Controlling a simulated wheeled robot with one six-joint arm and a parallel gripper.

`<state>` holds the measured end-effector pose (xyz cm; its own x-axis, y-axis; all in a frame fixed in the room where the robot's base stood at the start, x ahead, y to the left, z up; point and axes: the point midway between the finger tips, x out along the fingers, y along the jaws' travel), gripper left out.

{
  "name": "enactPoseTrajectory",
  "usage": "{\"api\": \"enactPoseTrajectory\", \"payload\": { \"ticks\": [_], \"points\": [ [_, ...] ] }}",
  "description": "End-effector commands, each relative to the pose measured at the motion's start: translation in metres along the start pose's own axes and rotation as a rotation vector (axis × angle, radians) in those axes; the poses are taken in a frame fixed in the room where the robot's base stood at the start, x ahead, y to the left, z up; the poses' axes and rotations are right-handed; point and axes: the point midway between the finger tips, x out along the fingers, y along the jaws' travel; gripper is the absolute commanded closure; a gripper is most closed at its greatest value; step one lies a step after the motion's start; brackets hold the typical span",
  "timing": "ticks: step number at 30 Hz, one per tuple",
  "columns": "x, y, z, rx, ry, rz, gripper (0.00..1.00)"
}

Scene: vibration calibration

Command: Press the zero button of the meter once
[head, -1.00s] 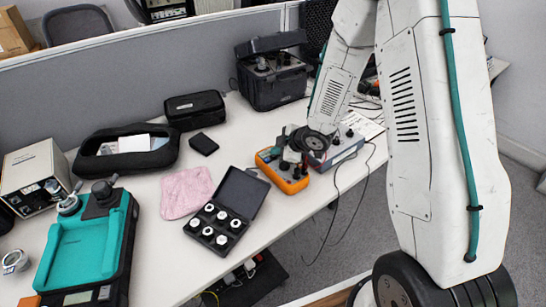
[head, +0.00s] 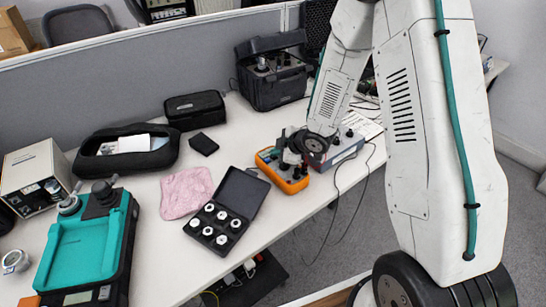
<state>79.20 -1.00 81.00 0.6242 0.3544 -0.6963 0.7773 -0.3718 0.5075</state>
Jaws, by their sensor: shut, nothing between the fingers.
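The orange handheld meter (head: 294,185) lies on the white table near its front edge, right of the centre. My gripper (head: 290,158) is at the end of my arm, just above the meter's upper part, shut and holding nothing. The gripper and wrist hide part of the meter's face. I cannot make out the zero button, nor whether the fingertips touch the meter.
A light box with knobs (head: 343,154) stands just right of the meter, with thin cables hanging off the table edge. Left of the meter are an open black case of white pieces (head: 243,191), a pink cloth (head: 186,192) and a teal-topped device (head: 78,252).

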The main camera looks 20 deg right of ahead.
Motion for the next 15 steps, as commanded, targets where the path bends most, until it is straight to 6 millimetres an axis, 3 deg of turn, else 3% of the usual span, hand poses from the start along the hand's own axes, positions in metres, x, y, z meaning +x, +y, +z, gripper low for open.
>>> {"api": "enactPoseTrajectory", "payload": {
  "ticks": [15],
  "points": [
    [-0.0032, 0.0021, -0.0021, -0.001, 0.0, 0.0, 1.0]
  ]
}}
